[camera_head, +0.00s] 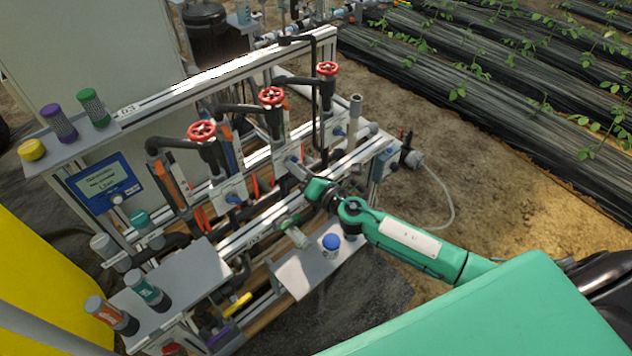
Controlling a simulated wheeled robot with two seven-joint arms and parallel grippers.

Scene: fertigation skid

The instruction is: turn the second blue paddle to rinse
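A row of three valve stations runs along the skid's rail, each with a white plate and a red handwheel above. A blue paddle (234,198) shows on the left plate, and another blue paddle (338,131) on the right plate. The middle plate (283,163) lies right beside my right gripper (297,169), whose grey fingers reach toward it. The middle paddle is mostly hidden or too small to make out, and I cannot tell whether the fingers touch it. The plates' labels are too small to read. My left gripper is not in view.
Red handwheels (271,96) and black pipes rise behind the plates. A display box (104,185) and bottles stand on the left. Open soil lies right of the skid.

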